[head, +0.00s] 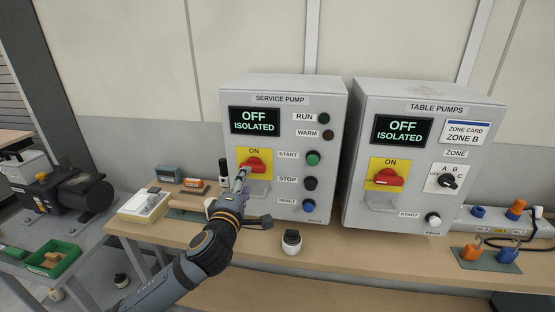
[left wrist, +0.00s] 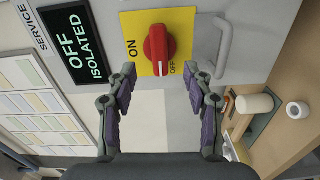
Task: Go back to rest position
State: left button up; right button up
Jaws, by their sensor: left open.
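My left gripper (head: 240,180) is in front of the service pump panel (head: 285,90), just below its red rotary switch (head: 258,161) on a yellow plate. In the left wrist view the gripper (left wrist: 163,78) is open and empty, its two purple-padded fingers apart. The red switch (left wrist: 158,48) shows beyond the fingertips there, clear of them. The service pump display (head: 254,121) reads OFF ISOLATED; it also shows in the left wrist view (left wrist: 77,45). In the head view my arm hides part of the bench. My right gripper is not in view.
The table pumps panel (head: 420,95) stands to the right, its display also reading OFF ISOLATED. A small white-based knob unit (head: 291,242) is on the wooden bench (head: 345,262). Small boxes (head: 168,173) lie left of the arm. A green tray (head: 52,258) is lower left.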

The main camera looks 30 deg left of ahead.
pick_arm(q)
jog(key=s+d+f+m+g, duration=0.1)
jog(key=s+f+m+g, duration=0.35)
jog(key=f, duration=0.45)
jog(key=s+d+f+m+g, duration=0.1)
jog(key=s+f+m+g, duration=0.3)
jog(key=f, duration=0.5)
jog(key=s+d+f+m+g+h, duration=0.45)
jog(key=s+d+f+m, duration=0.25)
jog(key=s+f+m, duration=0.5)
jog(key=s+a+f+g, duration=0.1)
jog(key=s+f, duration=0.1)
jog(key=f, duration=1.1)
jog(key=s+a+f+g, duration=0.1)
jog(key=s+a+f, duration=0.15)
jog(key=f, duration=1.15)
jog(key=s+f+g, duration=0.1)
jog(key=s+f, duration=1.3)
jog(key=s, duration=0.3)
jog(key=shift+s+a, duration=0.15)
jog(key=shift+s, duration=0.15)
jog(key=shift+m, duration=0.25)
